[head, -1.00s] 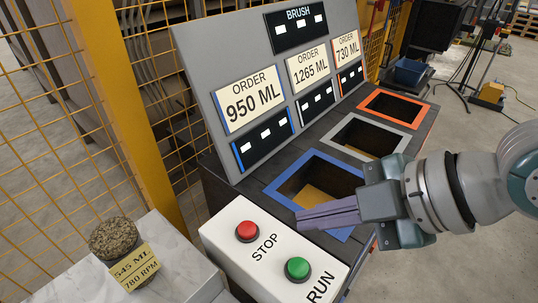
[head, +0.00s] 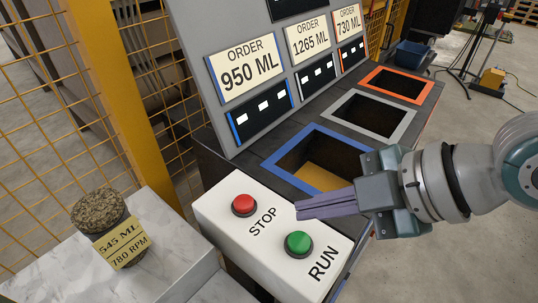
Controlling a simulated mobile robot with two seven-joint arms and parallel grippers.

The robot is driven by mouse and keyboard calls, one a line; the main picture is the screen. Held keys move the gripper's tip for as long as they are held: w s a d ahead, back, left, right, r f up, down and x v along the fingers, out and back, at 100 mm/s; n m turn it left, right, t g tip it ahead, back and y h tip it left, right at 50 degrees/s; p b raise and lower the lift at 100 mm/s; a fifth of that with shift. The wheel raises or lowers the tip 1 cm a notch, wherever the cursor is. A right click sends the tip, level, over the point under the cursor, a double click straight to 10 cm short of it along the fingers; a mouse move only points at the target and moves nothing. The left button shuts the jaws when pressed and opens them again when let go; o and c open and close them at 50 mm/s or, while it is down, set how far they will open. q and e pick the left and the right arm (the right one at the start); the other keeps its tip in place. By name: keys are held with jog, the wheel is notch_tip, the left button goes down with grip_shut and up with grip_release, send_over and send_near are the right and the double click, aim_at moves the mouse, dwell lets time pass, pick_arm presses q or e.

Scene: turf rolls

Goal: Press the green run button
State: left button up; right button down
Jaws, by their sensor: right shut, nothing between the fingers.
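The green run button (head: 298,244) sits on a white control box (head: 225,236) at the lower middle, beside the label RUN. A red stop button (head: 244,205) is on the same box, up and to the left, beside the label STOP. My right gripper (head: 299,210) comes in from the right with its fingers shut and empty. In the picture its tips are just above the green button, over the box's right part. They appear apart from the button; the exact height is hard to tell. My left gripper does not show.
Behind the box are bins with blue (head: 272,161), grey (head: 412,118) and orange (head: 432,88) rims. An order panel (head: 190,60) stands behind them. A turf roll (head: 98,209) labelled 545 ML, 780 RPM stands on a marble surface (head: 180,250) at left. A yellow mesh fence (head: 125,100) rises at the left.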

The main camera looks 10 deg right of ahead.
aim_at(308, 242)
notch_tip(308, 242, down, 4)
jog(key=b, duration=0.2)
jog(key=shift+b, duration=0.35)
dwell(0.4)
dwell(0.9)
jog(key=shift+f+b, duration=0.4)
jog(key=shift+f, duration=0.05)
dwell(0.5)
